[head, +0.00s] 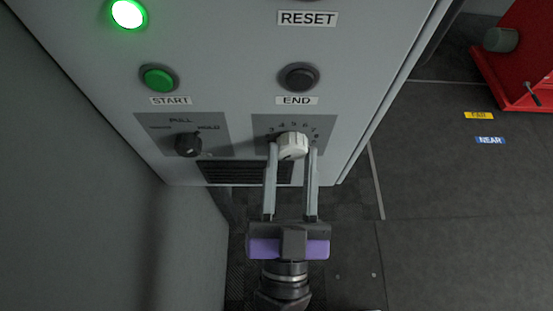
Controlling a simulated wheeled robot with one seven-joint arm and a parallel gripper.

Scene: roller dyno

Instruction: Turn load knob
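The load knob is a white round knob (292,145) on a grey dial plate (262,126) with numbers around it, at the lower right of the grey control panel (225,75). My gripper (291,150) reaches up to it from below. Its two long grey fingers stand apart, one at the knob's left side and one at its right. The left finger looks very close to the knob, and a small gap seems to show at the right. I cannot tell whether either finger touches it.
A black PULL knob (188,145) sits left of the white knob. Above are the green START button (159,78), the black END button (299,77) and a lit green lamp (128,14). A dark vent (245,171) lies just below. Open floor and a red unit (515,55) are at right.

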